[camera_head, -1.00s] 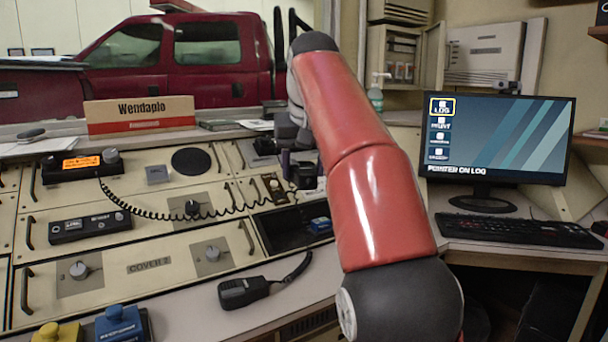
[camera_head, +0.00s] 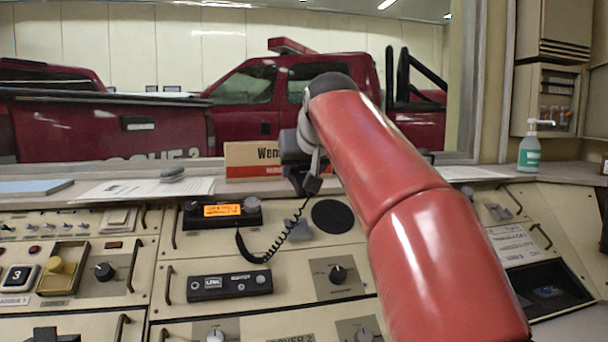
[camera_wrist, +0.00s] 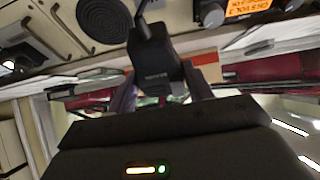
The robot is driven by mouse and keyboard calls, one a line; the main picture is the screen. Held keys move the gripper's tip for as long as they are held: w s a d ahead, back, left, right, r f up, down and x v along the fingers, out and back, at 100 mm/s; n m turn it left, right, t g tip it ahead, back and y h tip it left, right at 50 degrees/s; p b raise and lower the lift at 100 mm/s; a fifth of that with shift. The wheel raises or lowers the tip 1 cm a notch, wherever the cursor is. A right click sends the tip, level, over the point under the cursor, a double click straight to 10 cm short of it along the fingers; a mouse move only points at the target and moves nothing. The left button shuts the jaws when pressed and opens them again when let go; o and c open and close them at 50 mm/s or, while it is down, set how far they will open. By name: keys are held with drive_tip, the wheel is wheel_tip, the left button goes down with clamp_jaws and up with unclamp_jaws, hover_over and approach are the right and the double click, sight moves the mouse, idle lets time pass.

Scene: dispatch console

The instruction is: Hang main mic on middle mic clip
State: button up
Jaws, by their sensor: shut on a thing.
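My gripper (camera_head: 306,158) is shut on the main mic, a black hand mic (camera_head: 312,184), and holds it in the air above the back of the console. In the wrist view the black mic (camera_wrist: 154,62) sits between the fingers, partly hidden behind the gripper body. Its coiled cord (camera_head: 270,250) runs to the radio with the orange display (camera_head: 222,210). A small grey fitting (camera_head: 298,229), perhaps a mic clip, is on the panel right of this radio, below the mic and apart from it. I cannot tell which fitting is the middle clip.
A round black speaker (camera_head: 332,216) lies right of the grey fitting. A black control box (camera_head: 218,284) and knobs are on the nearer panels. A pump bottle (camera_head: 530,146) stands at right.

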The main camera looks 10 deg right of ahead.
drive_tip(key=shift+w+f+b, duration=1)
drive_tip(key=shift+w+f, duration=0.1)
drive_tip(key=shift+f, duration=0.65)
drive_tip(key=shift+w+f+b, duration=0.95)
drive_tip(key=shift+w+f, duration=0.15)
drive_tip(key=shift+f, duration=0.7)
drive_tip(key=shift+w+f+b, duration=1)
drive_tip(key=shift+w+f, duration=0.1)
drive_tip(key=shift+f, duration=0.65)
drive_tip(key=o, duration=1.2)
drive_tip(key=shift+o, duration=0.2)
